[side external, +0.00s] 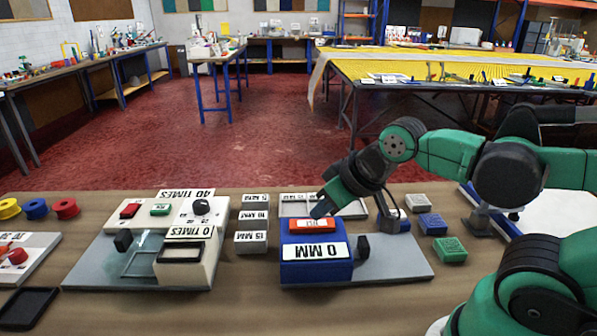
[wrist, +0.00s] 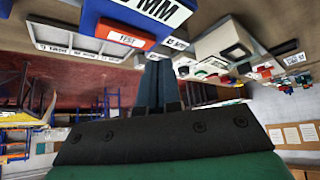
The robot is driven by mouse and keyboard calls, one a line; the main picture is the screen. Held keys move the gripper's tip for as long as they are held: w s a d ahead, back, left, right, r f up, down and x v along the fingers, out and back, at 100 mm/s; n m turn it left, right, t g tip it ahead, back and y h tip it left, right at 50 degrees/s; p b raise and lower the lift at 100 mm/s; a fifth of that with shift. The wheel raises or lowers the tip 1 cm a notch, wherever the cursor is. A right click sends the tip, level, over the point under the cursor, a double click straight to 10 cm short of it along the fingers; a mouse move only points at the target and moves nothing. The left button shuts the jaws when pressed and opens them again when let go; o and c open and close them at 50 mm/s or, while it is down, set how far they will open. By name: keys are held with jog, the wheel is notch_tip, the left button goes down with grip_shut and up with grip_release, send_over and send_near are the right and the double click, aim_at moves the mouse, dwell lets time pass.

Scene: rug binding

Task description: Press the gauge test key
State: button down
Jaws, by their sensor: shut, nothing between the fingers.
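The gauge is a blue box (side external: 290,270) with a white "0 MM" label (side external: 315,251) on its front, on a grey base plate (side external: 400,262). Its red-orange test key (side external: 300,226) lies on top and also shows in the wrist view (wrist: 124,35), lettered TEST. My gripper (side external: 319,210) is shut and empty, its tips close above the rear of the key in the side view. In the wrist view the fingertips (wrist: 158,60) appear beside the key, not covering its lettering. I cannot tell the exact gap. The key does not look pressed.
A cream machine (side external: 155,230) labelled "40 TIMES" and "0 TIMES" stands left of the gauge, with labelled blocks (side external: 251,241) between. A pale compartment tray (side external: 292,207) lies behind the gauge. Small grey, blue and green blocks (side external: 450,249) sit at right.

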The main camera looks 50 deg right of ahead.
aim_at(314, 226)
dwell(0.4)
jog(key=w+d+r+m+t+h, duration=0.1)
jog(key=w+d+r+m, duration=0.2)
jog(key=m, duration=0.8)
jog(key=shift+w+d+r+t, duration=0.35)
jog(key=shift+w+d, duration=0.4)
jog(key=shift+w, duration=0.3)
jog(key=shift+f, duration=0.1)
jog(key=shift+f, duration=4.35)
jog(key=shift+f, duration=0.15)
jog(key=shift+f, duration=0.3)
